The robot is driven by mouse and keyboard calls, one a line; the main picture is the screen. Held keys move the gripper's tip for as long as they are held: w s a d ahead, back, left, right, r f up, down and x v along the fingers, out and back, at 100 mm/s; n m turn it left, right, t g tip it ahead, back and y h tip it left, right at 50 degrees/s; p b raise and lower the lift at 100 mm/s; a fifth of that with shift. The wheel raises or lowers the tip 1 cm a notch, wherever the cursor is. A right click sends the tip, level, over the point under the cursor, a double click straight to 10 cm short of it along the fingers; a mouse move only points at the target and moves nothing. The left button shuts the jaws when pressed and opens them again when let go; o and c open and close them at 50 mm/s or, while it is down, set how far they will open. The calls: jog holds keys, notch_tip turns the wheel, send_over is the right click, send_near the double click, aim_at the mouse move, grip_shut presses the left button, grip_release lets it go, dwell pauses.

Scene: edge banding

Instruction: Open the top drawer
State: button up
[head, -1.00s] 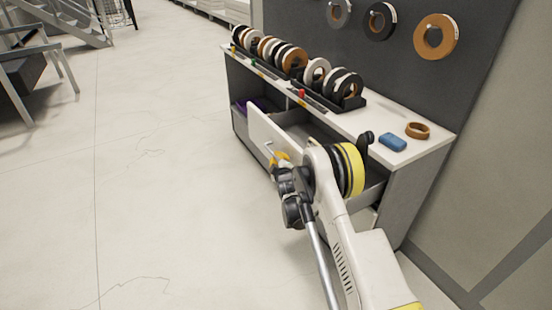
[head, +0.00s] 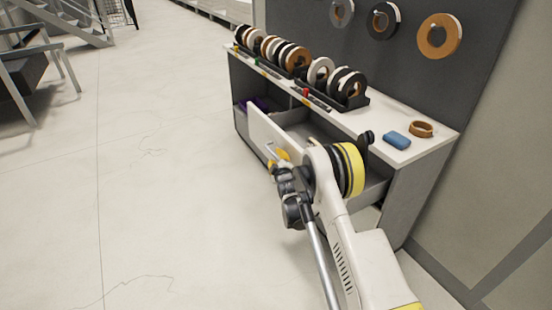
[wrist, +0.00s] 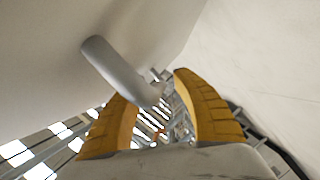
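The top drawer's white front (head: 266,130) stands well out from the bench, with the drawer's grey inside showing behind it. My gripper (head: 279,158) is at the outer face of this front, near its handle. In the wrist view, the grey bar handle (wrist: 112,66) crosses in front of the left yellow finger, and its near end reaches the gap between the fingers. My gripper (wrist: 152,88) has its two fingers apart there. I cannot tell whether either finger touches the handle. My arm hides the right part of the drawer front.
The white bench top (head: 365,122) carries several tape rolls in racks, a blue block (head: 397,141) and a brown roll (head: 421,129). More rolls hang on the dark panel (head: 480,75). An open compartment (head: 262,104) is left of the drawer. The floor (head: 130,180) at left is clear.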

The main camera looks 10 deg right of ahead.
jog(key=v, duration=0.7)
jog(key=shift+s, duration=0.25)
jog(key=shift+r, duration=0.15)
jog(key=s+r+m+g, duration=0.25)
jog(key=s+r, duration=0.45)
jog(key=r, duration=0.5)
jog(key=s+r+m+g, duration=0.2)
jog(key=s+r+m, duration=0.1)
jog(key=s+r, duration=0.65)
jog(key=s+r+m+g, duration=0.1)
jog(key=s+m+g, duration=0.3)
jog(key=s, duration=2.6)
jog(key=shift+m, duration=0.95)
